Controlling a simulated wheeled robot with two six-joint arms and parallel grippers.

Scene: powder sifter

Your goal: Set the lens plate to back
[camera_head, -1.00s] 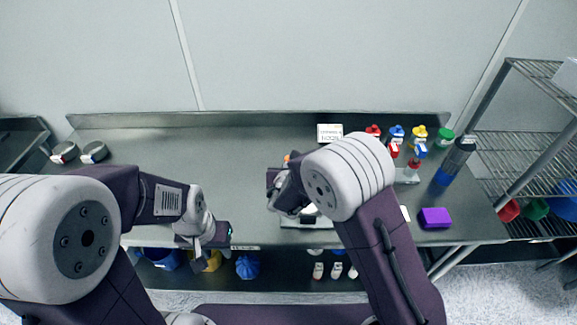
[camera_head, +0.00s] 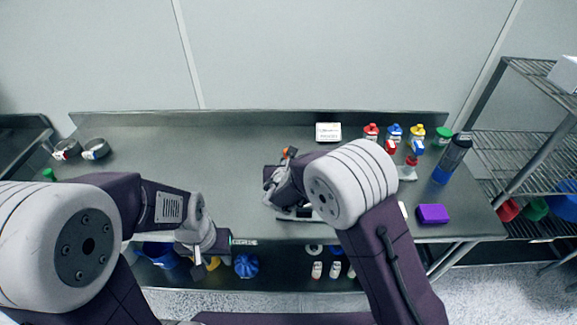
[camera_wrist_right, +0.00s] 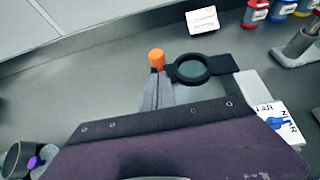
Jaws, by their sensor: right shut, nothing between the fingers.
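The lens plate (camera_wrist_right: 191,69) shows in the right wrist view as a black ring with a clear centre and dark arms on both sides. An orange knob (camera_wrist_right: 156,58) sits at its left end and also shows in the head view (camera_head: 290,152). My right gripper (camera_wrist_right: 157,82) is shut and empty, its grey fingertips just below the knob; whether they touch is unclear. In the head view my right arm hides the ring and most of the pale base (camera_head: 297,213). My left gripper (camera_head: 208,250) hangs near the table's front edge, its finger opening unclear.
A white box (camera_head: 328,132) stands at the back. Several coloured-cap bottles (camera_head: 395,134), a dark bottle (camera_head: 452,158) and a purple block (camera_head: 432,214) are on the right. Two round metal pans (camera_head: 95,149) are at the left. The table's middle left is clear.

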